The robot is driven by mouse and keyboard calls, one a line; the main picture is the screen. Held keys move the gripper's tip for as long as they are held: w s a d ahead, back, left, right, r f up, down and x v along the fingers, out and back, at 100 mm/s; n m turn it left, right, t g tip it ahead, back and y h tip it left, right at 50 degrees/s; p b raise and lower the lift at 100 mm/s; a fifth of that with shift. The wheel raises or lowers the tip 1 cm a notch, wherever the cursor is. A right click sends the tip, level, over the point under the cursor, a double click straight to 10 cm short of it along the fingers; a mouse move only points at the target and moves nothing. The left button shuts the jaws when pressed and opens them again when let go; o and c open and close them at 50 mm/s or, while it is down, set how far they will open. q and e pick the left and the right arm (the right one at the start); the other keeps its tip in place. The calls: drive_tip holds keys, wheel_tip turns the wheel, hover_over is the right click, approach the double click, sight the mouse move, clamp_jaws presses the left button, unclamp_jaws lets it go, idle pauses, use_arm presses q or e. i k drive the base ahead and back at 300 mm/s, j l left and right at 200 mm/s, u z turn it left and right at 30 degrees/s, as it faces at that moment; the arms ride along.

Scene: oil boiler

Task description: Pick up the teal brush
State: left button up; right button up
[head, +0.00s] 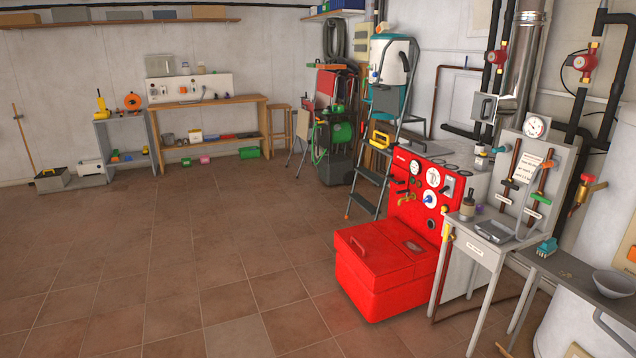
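A small teal brush (546,246) with pale bristles lies on the grey side table (570,268) at the right, near the table's left end. It is close to the small metal stand with the tray. Neither of my grippers shows in the head view, so I cannot see their state or where they are relative to the brush.
A grey bowl (612,284) sits on the same table, right of the brush. A small stand (488,247) with a tray and a red boiler (385,265) are to the left. Pipes and a gauge panel (540,165) rise behind. The tiled floor (190,270) is clear at left and centre.

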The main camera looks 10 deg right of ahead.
sight(549, 248)
drive_tip(key=i+z, duration=0.1)
drive_tip(key=i, duration=0.5)
drive_tip(key=i+j+z, duration=0.1)
drive_tip(key=i, duration=0.45)
drive_tip(key=i+j+z, duration=0.1)
drive_tip(key=i, duration=0.45)
